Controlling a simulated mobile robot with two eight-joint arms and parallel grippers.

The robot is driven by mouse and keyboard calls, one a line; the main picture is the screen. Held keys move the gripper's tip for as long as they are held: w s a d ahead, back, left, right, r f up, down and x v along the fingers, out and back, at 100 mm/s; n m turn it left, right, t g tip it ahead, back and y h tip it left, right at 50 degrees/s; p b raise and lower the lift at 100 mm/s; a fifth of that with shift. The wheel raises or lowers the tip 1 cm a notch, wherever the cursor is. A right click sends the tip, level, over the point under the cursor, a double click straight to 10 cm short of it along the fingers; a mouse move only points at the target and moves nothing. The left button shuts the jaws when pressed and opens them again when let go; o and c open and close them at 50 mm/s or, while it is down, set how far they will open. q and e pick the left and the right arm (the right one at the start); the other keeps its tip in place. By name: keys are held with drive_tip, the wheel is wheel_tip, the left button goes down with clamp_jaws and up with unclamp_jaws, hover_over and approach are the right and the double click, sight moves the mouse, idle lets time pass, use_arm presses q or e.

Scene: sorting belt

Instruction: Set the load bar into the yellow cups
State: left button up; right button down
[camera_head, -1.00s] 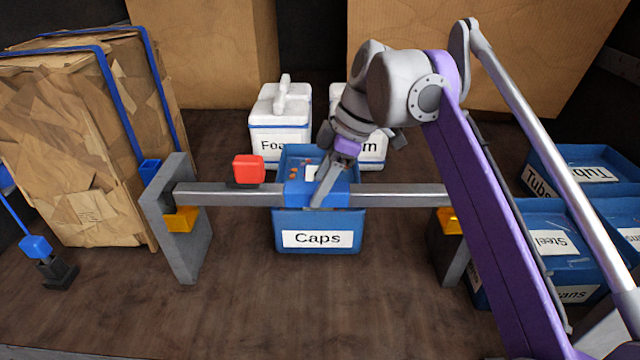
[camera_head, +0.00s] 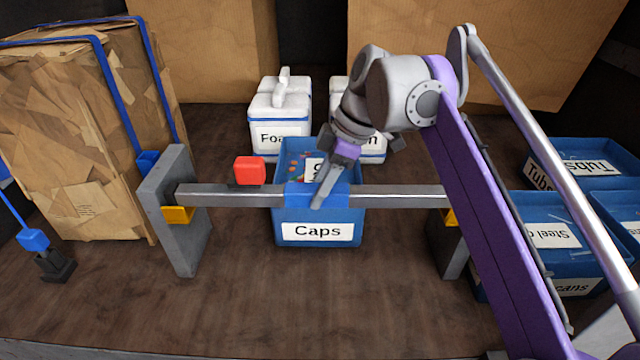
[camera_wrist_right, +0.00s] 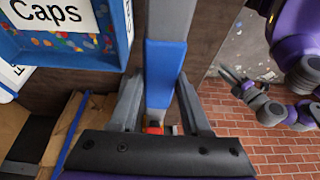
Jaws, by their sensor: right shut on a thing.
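The load bar (camera_head: 400,196) is a long grey bar with a blue middle band, roughly level. My right gripper (camera_head: 318,200) is shut on the blue band, which also shows in the wrist view (camera_wrist_right: 163,70). One yellow cup (camera_head: 178,215) is on the left grey post, just below the bar's left end; I cannot tell whether they touch. The other yellow cup (camera_head: 449,217) is under the bar's right end, partly hidden by my arm. A red block (camera_head: 249,170) shows above the bar's left part.
A blue Caps bin (camera_head: 318,212) stands behind the bar. White containers (camera_head: 280,115) are farther back. A strapped crate (camera_head: 70,130) stands at left, and blue bins (camera_head: 560,240) are at right. The brown surface in front is clear.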

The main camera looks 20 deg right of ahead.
drive_tip(key=shift+f+b, duration=0.45)
drive_tip(key=shift+f, duration=0.6)
drive_tip(key=shift+c, duration=1.4)
unclamp_jaws()
